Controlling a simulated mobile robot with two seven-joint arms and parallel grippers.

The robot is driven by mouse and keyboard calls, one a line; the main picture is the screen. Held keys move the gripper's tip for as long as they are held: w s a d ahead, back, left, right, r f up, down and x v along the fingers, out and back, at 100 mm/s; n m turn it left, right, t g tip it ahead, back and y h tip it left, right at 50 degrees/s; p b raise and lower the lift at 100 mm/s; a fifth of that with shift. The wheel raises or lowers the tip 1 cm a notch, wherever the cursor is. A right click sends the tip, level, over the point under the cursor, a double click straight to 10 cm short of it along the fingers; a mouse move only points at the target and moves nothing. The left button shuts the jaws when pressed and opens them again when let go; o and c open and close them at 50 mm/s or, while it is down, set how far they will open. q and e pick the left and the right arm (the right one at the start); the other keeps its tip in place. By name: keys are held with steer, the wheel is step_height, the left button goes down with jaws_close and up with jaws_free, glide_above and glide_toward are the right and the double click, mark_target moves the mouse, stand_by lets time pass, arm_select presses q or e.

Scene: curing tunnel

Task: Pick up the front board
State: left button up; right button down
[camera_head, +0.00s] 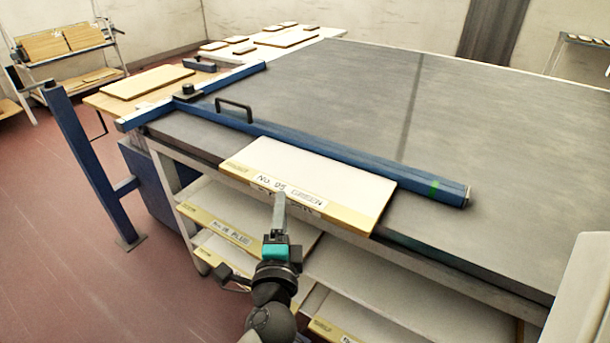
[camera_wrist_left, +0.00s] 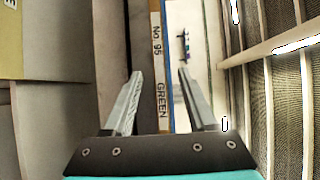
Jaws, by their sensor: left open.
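The front board (camera_head: 320,172) is white with a tan front edge and a label reading "No. 95 GREEN". It lies flat on the dark table top (camera_head: 500,150), at the front edge and partly overhanging it. In the left wrist view the labelled edge of the board (camera_wrist_left: 158,60) runs between the two fingers. My left gripper (camera_head: 279,198) is at the middle of this edge, with its jaws open (camera_wrist_left: 158,75). A gap shows beside the edge in the wrist view; I cannot tell whether either finger touches it. My right gripper is not in view.
A blue rail (camera_head: 330,149) with a black handle (camera_head: 235,105) lies across the table behind the board. Shelves below hold more labelled boards (camera_head: 225,228). A blue post (camera_head: 92,165) stands left. A side table (camera_head: 105,103) and a rack (camera_head: 65,42) carry boards.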

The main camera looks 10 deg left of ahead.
mark_target(305, 177)
arm_select(q)
steer(key=shift+x, duration=2.9)
steer(key=shift+a, duration=0.1)
steer(key=shift+s, duration=0.1)
steer(key=shift+c, duration=0.3)
jaws_close()
steer(key=shift+f, duration=0.1)
